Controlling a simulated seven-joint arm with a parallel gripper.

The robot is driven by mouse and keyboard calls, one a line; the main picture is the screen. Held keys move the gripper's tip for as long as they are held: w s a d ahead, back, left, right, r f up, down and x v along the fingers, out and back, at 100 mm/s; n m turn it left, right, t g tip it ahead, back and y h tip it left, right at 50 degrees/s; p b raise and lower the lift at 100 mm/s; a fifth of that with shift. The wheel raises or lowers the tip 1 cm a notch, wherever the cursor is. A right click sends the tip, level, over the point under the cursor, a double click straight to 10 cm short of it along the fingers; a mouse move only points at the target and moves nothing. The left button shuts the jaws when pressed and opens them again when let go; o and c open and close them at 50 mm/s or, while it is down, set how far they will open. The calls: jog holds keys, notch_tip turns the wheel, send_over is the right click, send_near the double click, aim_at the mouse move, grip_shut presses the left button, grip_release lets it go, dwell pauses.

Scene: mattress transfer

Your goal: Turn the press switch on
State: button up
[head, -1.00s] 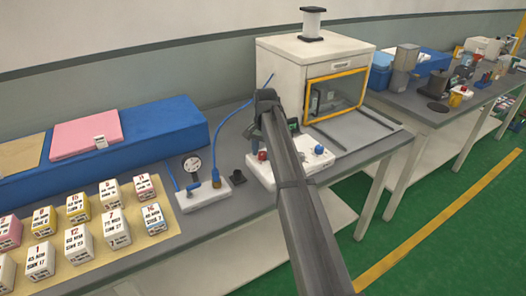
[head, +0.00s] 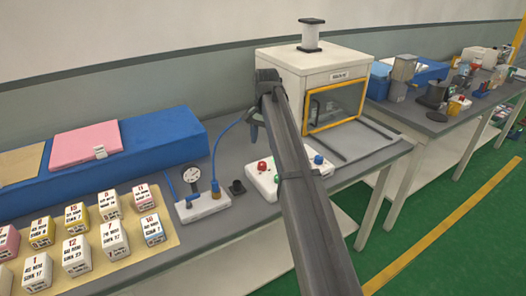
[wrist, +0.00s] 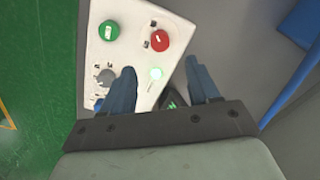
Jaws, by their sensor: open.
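A white control box (head: 292,178) lies on the grey bench in front of the white press cabinet. In the head view it shows a red button (head: 262,166), a green button (head: 278,179) and a blue knob (head: 318,160). My arm hides part of the box in the head view.
The white cabinet (head: 282,60) with a yellow-framed window stands behind the box. A white gauge unit (head: 203,206) with a blue hose (head: 220,145) is to the left. Labelled blocks (head: 75,254) and a blue mattress (head: 150,150) lie further left.

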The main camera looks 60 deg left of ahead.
jog(key=shift+d+r, duration=0.1)
jog(key=shift+r, duration=1.95)
jog(key=shift+w, duration=0.1)
